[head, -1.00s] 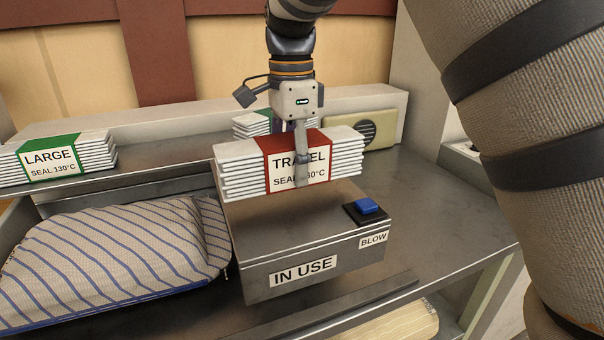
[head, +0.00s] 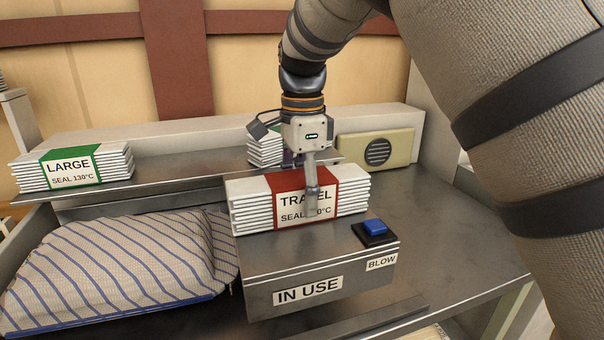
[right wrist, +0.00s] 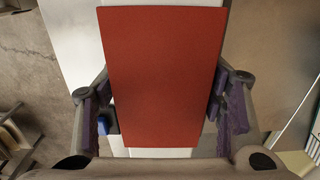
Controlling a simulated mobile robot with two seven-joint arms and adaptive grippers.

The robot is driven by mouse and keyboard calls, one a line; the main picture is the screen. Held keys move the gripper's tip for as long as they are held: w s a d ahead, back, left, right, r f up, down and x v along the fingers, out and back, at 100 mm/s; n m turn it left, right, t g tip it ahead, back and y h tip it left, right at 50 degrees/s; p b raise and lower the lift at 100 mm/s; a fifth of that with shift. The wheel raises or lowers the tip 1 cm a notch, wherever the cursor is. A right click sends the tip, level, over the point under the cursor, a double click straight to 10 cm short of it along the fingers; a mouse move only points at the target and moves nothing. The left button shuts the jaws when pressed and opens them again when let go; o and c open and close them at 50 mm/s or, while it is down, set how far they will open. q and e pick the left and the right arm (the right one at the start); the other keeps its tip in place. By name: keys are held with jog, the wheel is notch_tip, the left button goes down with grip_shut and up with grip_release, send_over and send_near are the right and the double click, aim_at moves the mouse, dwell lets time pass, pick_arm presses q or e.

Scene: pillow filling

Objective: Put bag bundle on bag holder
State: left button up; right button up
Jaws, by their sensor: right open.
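The bag bundle (head: 252,206) is a stack of white folded bags with a red band reading TRAVEL. It rests level on top of the grey metal box labelled IN USE (head: 330,262), which appears to be the bag holder. My right gripper (head: 311,192) points down over the bundle, open, with one finger in front of the band; the far finger is hidden. In the right wrist view, the red band (right wrist: 163,75) fills the middle between the two fingers. My left gripper is not in view.
A blue BLOW button (head: 375,227) sits on the box's right end. A striped pillow (head: 120,265) lies to the left. A green-banded LARGE bundle (head: 72,168) and another green-banded bundle (head: 265,150) stand on the back shelf. The counter right of the box is clear.

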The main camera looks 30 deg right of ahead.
aim_at(303, 177)
notch_tip(303, 177, up, 11)
jog(key=shift+f+b, duration=0.1)
jog(key=shift+b, duration=0.3)
